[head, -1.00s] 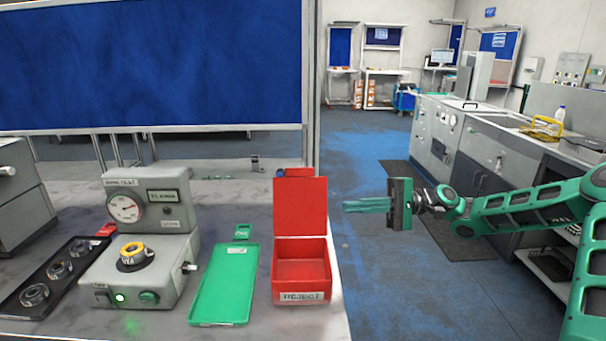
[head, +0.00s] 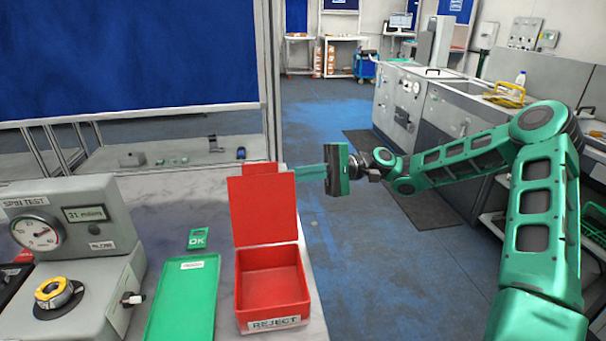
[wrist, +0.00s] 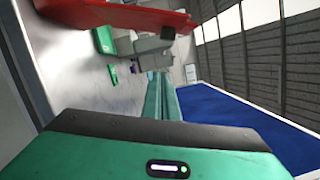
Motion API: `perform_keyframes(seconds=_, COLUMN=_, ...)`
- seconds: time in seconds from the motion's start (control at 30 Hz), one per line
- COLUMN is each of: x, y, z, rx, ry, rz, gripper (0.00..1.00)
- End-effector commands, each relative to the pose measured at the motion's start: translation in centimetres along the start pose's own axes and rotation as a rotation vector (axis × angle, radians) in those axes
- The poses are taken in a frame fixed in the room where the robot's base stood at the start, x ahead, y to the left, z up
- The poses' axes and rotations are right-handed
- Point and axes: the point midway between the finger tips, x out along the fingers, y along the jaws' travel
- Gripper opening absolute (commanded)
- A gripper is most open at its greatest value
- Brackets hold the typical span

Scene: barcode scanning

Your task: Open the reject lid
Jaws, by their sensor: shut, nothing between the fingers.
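The red reject box (head: 272,312) stands on the bench with a REJECT label on its front. Its lid (head: 262,208) stands upright at the back, and the box is open and looks empty inside. My gripper (head: 300,171) is at the right of the lid, level with its top edge, fingers pointing left. The fingertips appear to reach just behind the lid's top right corner; contact cannot be told. In the wrist view the green fingers (wrist: 161,98) are together with nothing between them. Red surface (wrist: 120,15), apparently the box or lid, shows at the top there.
Left of the box lie a green tray (head: 183,300) and an OK tag (head: 197,239). The spin tester (head: 65,250) stands further left. A blue panel (head: 130,55) rises behind the bench. Open floor (head: 330,240) lies right of the bench edge.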

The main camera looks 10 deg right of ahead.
Motion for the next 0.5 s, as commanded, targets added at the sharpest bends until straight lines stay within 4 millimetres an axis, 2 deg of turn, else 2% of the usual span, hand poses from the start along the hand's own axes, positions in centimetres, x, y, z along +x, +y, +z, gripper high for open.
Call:
perform_keyframes(seconds=0.03, x=1.1, y=0.0, z=0.1, rx=0.001, ry=-0.003, rz=0.002, gripper=0.00)
perform_keyframes(seconds=0.23, x=4.6, y=0.0, z=0.1, rx=0.000, ry=-0.002, rz=0.000, gripper=0.00)
perform_keyframes(seconds=0.3, x=4.5, y=0.0, z=1.4, rx=0.000, ry=0.001, rz=0.001, gripper=0.00)
perform_keyframes(seconds=0.5, x=4.9, y=0.0, z=3.3, rx=0.000, ry=0.003, rz=-0.001, gripper=0.00)
